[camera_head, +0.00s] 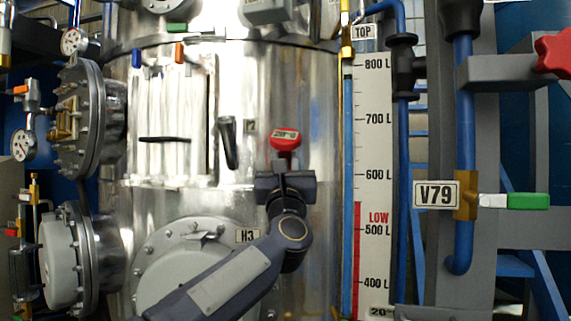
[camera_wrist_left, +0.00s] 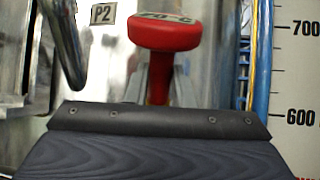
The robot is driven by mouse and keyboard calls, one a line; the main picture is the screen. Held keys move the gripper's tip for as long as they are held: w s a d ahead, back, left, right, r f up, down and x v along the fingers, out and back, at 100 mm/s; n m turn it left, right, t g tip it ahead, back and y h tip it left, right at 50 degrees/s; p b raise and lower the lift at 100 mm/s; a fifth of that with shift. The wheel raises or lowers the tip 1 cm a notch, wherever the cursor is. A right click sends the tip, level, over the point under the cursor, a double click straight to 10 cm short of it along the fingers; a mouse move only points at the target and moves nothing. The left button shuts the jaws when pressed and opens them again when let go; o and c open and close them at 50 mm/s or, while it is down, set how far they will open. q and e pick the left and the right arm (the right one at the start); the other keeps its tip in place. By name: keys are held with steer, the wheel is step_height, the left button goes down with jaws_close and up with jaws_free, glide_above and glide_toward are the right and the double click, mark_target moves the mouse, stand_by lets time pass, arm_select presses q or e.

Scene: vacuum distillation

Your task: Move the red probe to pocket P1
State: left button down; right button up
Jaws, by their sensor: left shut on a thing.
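The red probe (camera_head: 285,140) has a round red head with a display face and a red neck. It stands upright in front of the steel vessel. My left gripper (camera_head: 285,182) is just below the head and shut on the probe. In the left wrist view the probe head (camera_wrist_left: 165,35) rises above my dark gripper body, which hides its lower part. I cannot tell if its stem sits in a pocket. A label reading P2 (camera_wrist_left: 103,14) is left of the head. A dark tube (camera_head: 228,142) slants from the vessel wall, left of the probe. No P1 label is readable.
The steel vessel (camera_head: 260,70) fills the middle. A level scale (camera_head: 374,150) and blue pipe stand close on the right, with valve V79 (camera_head: 466,195) beyond. Bolted flanges (camera_head: 85,118) project on the left. A round cover (camera_head: 180,260) is below, behind my arm.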

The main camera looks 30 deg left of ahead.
arm_select(q)
steer(key=shift+w+a+f+b, duration=0.15)
steer(key=shift+w+f+b, duration=0.15)
steer(key=shift+f+b, duration=0.25)
steer(key=c, duration=1.2)
jaws_free()
steer(key=shift+o, duration=0.2)
steer(key=b+v, duration=0.2)
steer(key=v, duration=0.6)
steer(key=shift+w, duration=0.1)
